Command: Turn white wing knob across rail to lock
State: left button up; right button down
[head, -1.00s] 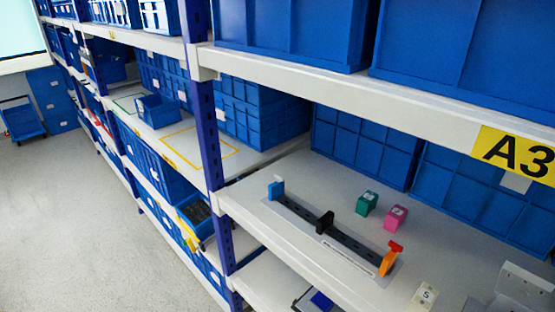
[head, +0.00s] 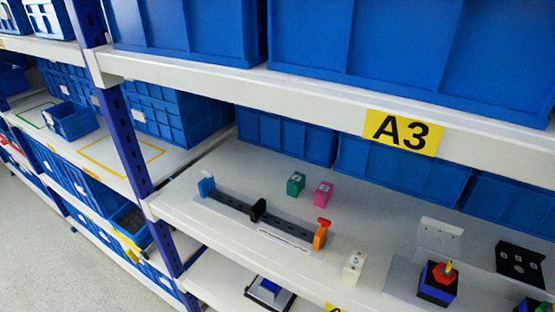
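I cannot make out a white wing knob in the head view. A dark slotted rail (head: 232,203) lies on a pale plate on the shelf. It carries a blue end piece (head: 206,185) at its left end, a black piece (head: 258,210) near its middle and an orange piece with a red top (head: 321,233) at its right end. At the right, a blue and black block with a red top and a yellow upright part (head: 438,281) stands before a light grey bracket (head: 440,238). Neither of my grippers is in view.
A green block (head: 296,184), a pink block (head: 323,194) and a white block marked 5 (head: 354,265) stand on the shelf. A black bracket (head: 520,265) is at far right. The upper shelf edge with the A3 label (head: 401,132) overhangs. A blue upright (head: 127,140) stands left.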

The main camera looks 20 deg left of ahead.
aim_at(207, 175)
jog(key=j+z, duration=0.7)
jog(key=j, duration=0.15)
jog(key=k+j+z, duration=0.1)
jog(key=j+z, duration=0.25)
jog(key=k+j+z, duration=0.15)
jog(key=j+z, duration=0.2)
jog(key=k+j+z, duration=0.2)
jog(key=j+z, duration=0.15)
